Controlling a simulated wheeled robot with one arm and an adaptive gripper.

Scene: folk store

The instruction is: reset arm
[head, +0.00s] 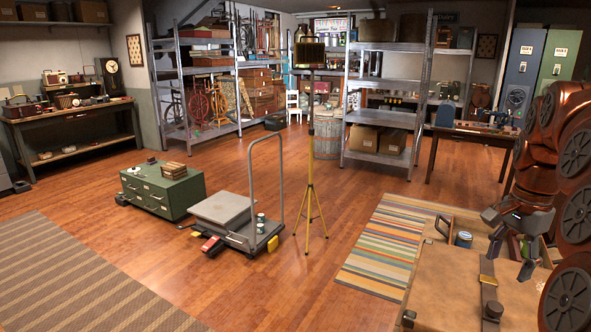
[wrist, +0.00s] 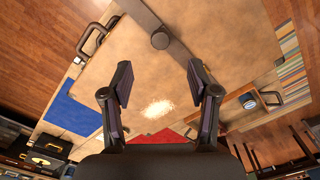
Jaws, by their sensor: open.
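My gripper (head: 512,255) is at the right of the head view, at the end of my copper-coloured arm. In the wrist view my gripper (wrist: 159,84) has its two dark fingers wide apart, with nothing between them. It hangs above a broad tan case-like surface (head: 440,285), which fills the middle of the wrist view (wrist: 225,55). A dark strap with a round fitting (wrist: 160,39) crosses the tan surface beyond the fingertips. The gap between the fingers and the surface is hard to judge.
A blue sheet (wrist: 72,110) and a red piece (wrist: 172,138) lie near the case. A striped rug (head: 375,245) lies left of it. A platform trolley (head: 222,208), green cabinet (head: 160,192) and yellow tripod (head: 311,190) stand on the floor. Shelves (head: 385,116) stand behind. Front-centre floor is clear.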

